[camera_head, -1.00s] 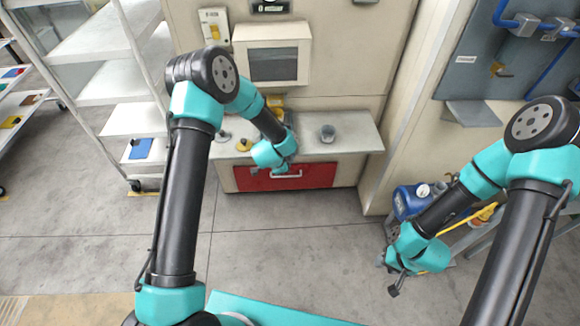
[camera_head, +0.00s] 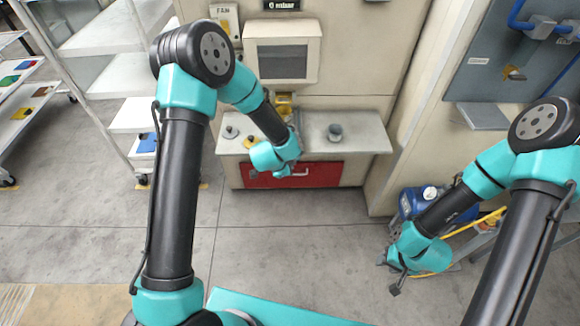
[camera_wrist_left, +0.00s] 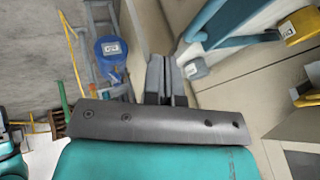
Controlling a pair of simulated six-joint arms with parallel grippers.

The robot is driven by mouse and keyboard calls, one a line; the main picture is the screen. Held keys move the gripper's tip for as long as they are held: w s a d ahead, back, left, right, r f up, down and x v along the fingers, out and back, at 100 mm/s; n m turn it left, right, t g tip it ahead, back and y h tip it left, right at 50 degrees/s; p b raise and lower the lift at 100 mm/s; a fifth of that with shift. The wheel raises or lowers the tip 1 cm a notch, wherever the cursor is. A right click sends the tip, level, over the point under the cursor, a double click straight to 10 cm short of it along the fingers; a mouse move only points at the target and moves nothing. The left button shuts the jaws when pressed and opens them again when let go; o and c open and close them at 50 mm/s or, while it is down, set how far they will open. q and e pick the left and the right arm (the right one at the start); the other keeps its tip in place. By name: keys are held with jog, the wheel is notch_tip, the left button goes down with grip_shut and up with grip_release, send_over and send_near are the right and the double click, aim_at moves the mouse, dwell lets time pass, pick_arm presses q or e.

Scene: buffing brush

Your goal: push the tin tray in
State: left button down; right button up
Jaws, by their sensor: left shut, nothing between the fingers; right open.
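The red drawer front (camera_head: 325,174), with a pale bar handle, sits under the counter; I take it to be the tin tray. It looks close to flush with the cabinet, but I cannot tell how far out it stands. My left gripper (camera_head: 283,174) is shut and empty, in front of the drawer's upper left part and left of the handle. Its wrist hides part of the drawer; contact cannot be told. Its closed fingers (camera_wrist_left: 166,80) show in the left wrist view. My right gripper (camera_head: 390,277) is open and empty, low at the right, away from the drawer.
The counter (camera_head: 365,135) carries a grey knob (camera_head: 335,132) and small yellow parts. A blue canister (camera_head: 408,203) with a yellow hose stands right of the cabinet. White shelves (camera_head: 120,75) stand at left. The floor before the drawer is clear.

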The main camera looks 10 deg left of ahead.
pick_arm(q)
jog(key=v, duration=0.5)
jog(key=shift+s+r, duration=0.15)
dwell(0.3)
jog(key=s+a+f+n+g, duration=0.1)
jog(key=s+a+f+n, duration=0.1)
jog(key=s+f+n, duration=0.2)
jog(key=s+a+f+n+g, duration=0.1)
jog(key=s+f+n, duration=0.3)
jog(key=s, duration=0.6)
jog(key=s+a+f+n+g+h, duration=0.1)
jog(key=s+a+f+n+g, duration=0.1)
jog(key=s+f+n, duration=0.3)
jog(key=s+n+g, duration=0.1)
jog(key=s+n, duration=0.1)
jog(key=n, duration=0.1)
jog(key=shift+s+a, duration=0.2)
jog(key=shift+a, duration=0.15)
